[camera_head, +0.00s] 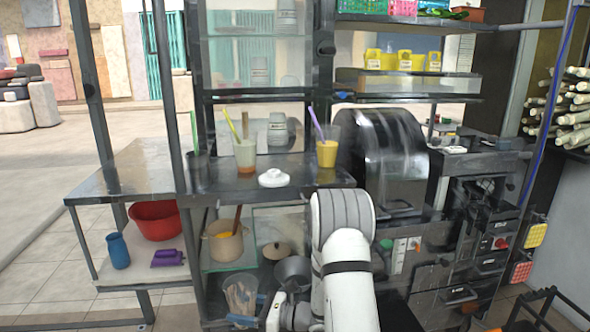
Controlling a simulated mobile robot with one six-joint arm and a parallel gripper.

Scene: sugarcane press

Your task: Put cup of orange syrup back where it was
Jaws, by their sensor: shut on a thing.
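My white arm rises at the lower centre and bends down to my gripper (250,309), low at the left of the arm. Its blue fingertips appear shut on a clear cup (240,292) at lower-shelf height. The contents of this cup are hard to make out, and I cannot tell whether it touches a surface. A cup of orange-yellow liquid (327,153) with a purple stick stands on the dark counter (212,178). A clear cup (245,153) with a yellow stick and a little orange-brown at its bottom stands left of it.
A white lid-like disc (273,178) lies between the counter cups. Below are a beige pot (226,244), a dark bowl (292,271) and a brown lid (276,251). The black press (385,155) stands right; a red bowl (154,219) is on the left shelf.

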